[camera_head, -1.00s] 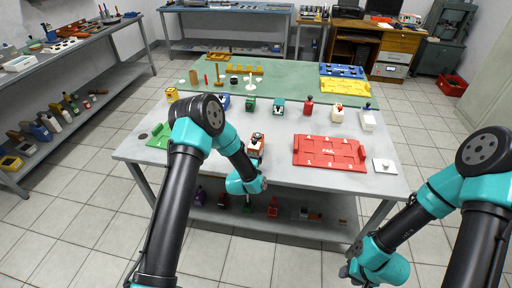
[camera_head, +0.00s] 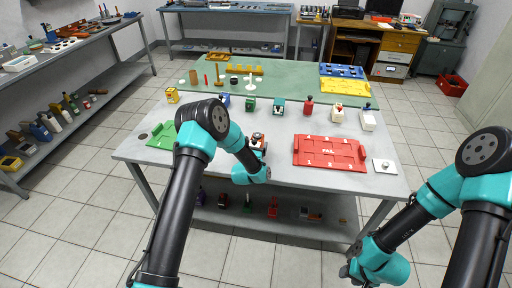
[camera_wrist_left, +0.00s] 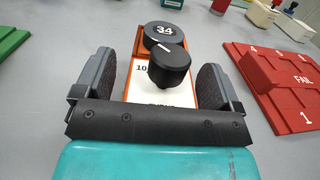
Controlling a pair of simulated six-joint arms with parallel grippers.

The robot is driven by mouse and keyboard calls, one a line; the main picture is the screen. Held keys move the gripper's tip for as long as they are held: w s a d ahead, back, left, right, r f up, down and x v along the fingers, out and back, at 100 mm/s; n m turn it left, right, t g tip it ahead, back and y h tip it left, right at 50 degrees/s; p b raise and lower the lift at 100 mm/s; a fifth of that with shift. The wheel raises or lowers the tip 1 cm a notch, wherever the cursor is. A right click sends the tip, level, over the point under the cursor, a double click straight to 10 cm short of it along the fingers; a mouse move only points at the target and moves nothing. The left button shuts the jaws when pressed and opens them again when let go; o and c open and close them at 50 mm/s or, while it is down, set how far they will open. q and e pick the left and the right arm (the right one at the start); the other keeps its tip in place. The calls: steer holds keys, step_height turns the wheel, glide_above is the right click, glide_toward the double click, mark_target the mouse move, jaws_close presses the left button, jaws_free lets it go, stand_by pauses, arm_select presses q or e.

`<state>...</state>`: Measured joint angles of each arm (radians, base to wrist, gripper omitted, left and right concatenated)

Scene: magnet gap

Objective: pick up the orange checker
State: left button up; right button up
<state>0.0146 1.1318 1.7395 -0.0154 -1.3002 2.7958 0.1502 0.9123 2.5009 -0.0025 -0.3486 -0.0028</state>
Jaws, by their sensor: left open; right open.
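The orange checker (camera_wrist_left: 141,88) is an orange-edged device with a white face and black round knobs, one marked 34. It stands on the grey table (camera_head: 215,172) near its front edge. In the head view the checker (camera_head: 259,138) is partly hidden by my left wrist. My left gripper (camera_wrist_left: 157,68) is open, with one finger on each side of the checker; I cannot tell whether either finger touches it. My right gripper (camera_head: 348,272) is open and empty, low in front of the table's right side.
A red FAIL tray (camera_head: 330,166) lies to the right of the checker, and a green tray (camera_head: 162,136) to the left. Several small coloured devices stand in a row behind. A white plate with a knob (camera_head: 385,166) sits at the right edge.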

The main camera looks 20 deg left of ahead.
mark_target(254, 142)
arm_select(q)
steer(key=c, duration=1.1)
steer(key=shift+r, duration=0.1)
steer(key=shift+r, duration=1.5)
steer(key=shift+s+d+r, duration=0.1)
steer(key=shift+r, duration=0.15)
steer(key=s+d+r, duration=0.1)
steer(key=s+d, duration=0.3)
steer(key=s, duration=1.1)
steer(key=shift+r, duration=0.15)
steer(key=shift+d, duration=0.1)
steer(key=shift+w+a+f, duration=0.75)
steer(key=shift+w, duration=1.8)
steer(key=shift+w+a+f, duration=0.7)
steer(key=shift+w, duration=1.85)
steer(key=shift+w+a+f, duration=0.75)
steer(key=shift+w, duration=1.8)
